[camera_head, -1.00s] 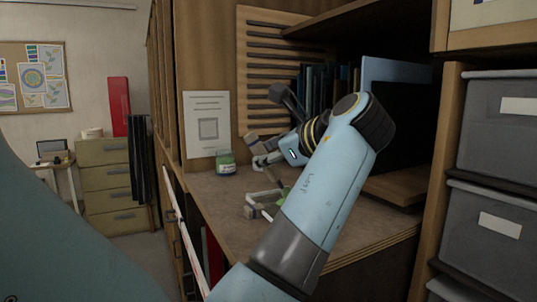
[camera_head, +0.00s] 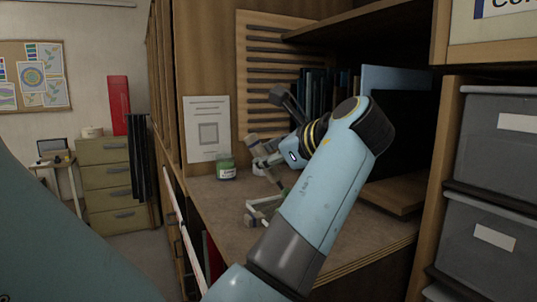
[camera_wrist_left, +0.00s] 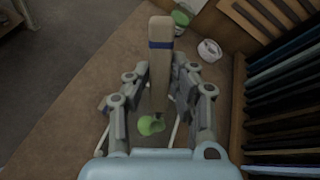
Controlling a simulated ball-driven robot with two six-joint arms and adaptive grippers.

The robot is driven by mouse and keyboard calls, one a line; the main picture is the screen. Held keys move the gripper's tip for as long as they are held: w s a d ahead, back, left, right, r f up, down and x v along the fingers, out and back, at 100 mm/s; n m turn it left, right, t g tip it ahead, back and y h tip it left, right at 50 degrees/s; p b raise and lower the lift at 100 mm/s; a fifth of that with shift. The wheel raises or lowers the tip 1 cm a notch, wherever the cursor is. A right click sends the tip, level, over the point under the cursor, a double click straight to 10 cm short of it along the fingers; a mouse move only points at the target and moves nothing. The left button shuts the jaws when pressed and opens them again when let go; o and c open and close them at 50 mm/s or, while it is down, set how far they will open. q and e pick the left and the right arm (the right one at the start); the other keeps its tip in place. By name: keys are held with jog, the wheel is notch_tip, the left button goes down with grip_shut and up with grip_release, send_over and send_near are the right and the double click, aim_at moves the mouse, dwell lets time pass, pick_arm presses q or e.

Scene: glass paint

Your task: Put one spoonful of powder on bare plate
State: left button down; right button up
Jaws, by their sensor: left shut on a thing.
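My left gripper (camera_head: 262,152) is above the wooden worktop and shut on a pale wooden handle with a blue band (camera_wrist_left: 160,42), probably the spoon's. In the left wrist view the gripper (camera_wrist_left: 164,95) has a finger on each side of the handle. A light green patch (camera_wrist_left: 150,125) shows below the fingers; I cannot tell whether it is powder in the spoon or on something beneath. A jar of green powder (camera_head: 226,169) stands at the back left of the worktop; it also shows in the left wrist view (camera_wrist_left: 180,18). I cannot make out a bare plate. My right gripper is not in view.
A pale stand (camera_head: 262,208) is on the worktop below the gripper. A small white object (camera_wrist_left: 209,50) sits near the jar. Dark upright panels (camera_head: 325,88) and a slatted wooden rack (camera_head: 270,75) stand behind. Grey bins (camera_head: 500,155) are at right.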

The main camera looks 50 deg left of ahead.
pick_arm(q)
jog(key=shift+r, duration=0.25)
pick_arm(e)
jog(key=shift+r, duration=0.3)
pick_arm(q)
jog(key=shift+r+p, duration=0.6)
jog(key=shift+r, duration=1.4)
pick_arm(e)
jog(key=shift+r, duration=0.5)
pick_arm(q)
jog(key=shift+f, duration=0.1)
